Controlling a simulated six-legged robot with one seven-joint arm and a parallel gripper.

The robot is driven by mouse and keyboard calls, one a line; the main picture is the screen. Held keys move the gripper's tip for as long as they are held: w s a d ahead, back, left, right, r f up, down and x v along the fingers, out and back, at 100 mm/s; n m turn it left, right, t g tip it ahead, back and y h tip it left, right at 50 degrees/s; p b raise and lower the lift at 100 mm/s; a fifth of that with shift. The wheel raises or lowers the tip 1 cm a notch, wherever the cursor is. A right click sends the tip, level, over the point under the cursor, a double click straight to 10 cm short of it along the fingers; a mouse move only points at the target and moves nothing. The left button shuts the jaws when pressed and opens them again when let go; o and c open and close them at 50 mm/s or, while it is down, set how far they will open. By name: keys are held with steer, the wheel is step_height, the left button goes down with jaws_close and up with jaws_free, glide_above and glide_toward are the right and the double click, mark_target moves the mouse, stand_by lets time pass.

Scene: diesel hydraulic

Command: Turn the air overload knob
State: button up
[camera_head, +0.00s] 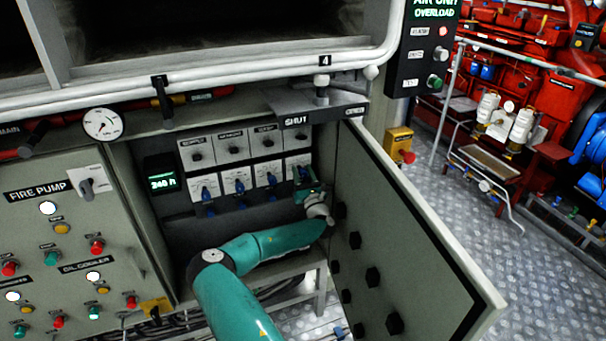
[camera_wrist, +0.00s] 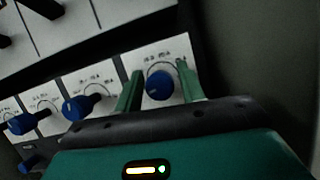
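My gripper (camera_head: 308,188) is inside the open cabinet, at the right end of the lower row of white panels. In the wrist view my gripper (camera_wrist: 159,70) has its two green fingers apart, one on each side of a blue knob (camera_wrist: 158,86) on a white plate. Thin gaps seem to show between knob and fingers; I cannot tell whether either touches. More blue knobs sit to its left, one of them nearest (camera_wrist: 76,107). In the head view my gripper mostly covers the rightmost knob. The plate labels are too small to read.
The cabinet door (camera_head: 405,235) stands open close to the right of my arm. A display reading 240 (camera_head: 162,184) is on the left inner wall. A black "AIR UNIT OVERLOAD" box (camera_head: 422,50) hangs at upper right. The fire pump panel (camera_head: 55,240) is at left.

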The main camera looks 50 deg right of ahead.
steer(key=c, duration=0.7)
steer(key=shift+o, duration=0.2)
steer(key=shift+m, duration=0.6)
steer(key=m+g+h, duration=0.1)
steer(key=m, duration=0.2)
steer(key=m+g+h, duration=0.1)
steer(key=m, duration=0.2)
steer(key=shift+g+h, duration=0.3)
steer(key=shift+g, duration=0.1)
steer(key=m+g, duration=0.1)
steer(key=m, duration=0.3)
steer(key=m+g, duration=0.2)
steer(key=m, duration=0.2)
steer(key=shift+h, duration=0.4)
steer(key=m+g, duration=0.1)
steer(key=m, duration=0.2)
steer(key=m+g+y, duration=0.1)
steer(key=m, duration=0.2)
steer(key=shift+m+y, duration=0.3)
steer(key=shift+m, duration=0.1)
steer(key=m+g+y, duration=0.1)
steer(key=m+y, duration=0.1)
steer(key=m, duration=0.2)
steer(key=shift+m, duration=0.3)
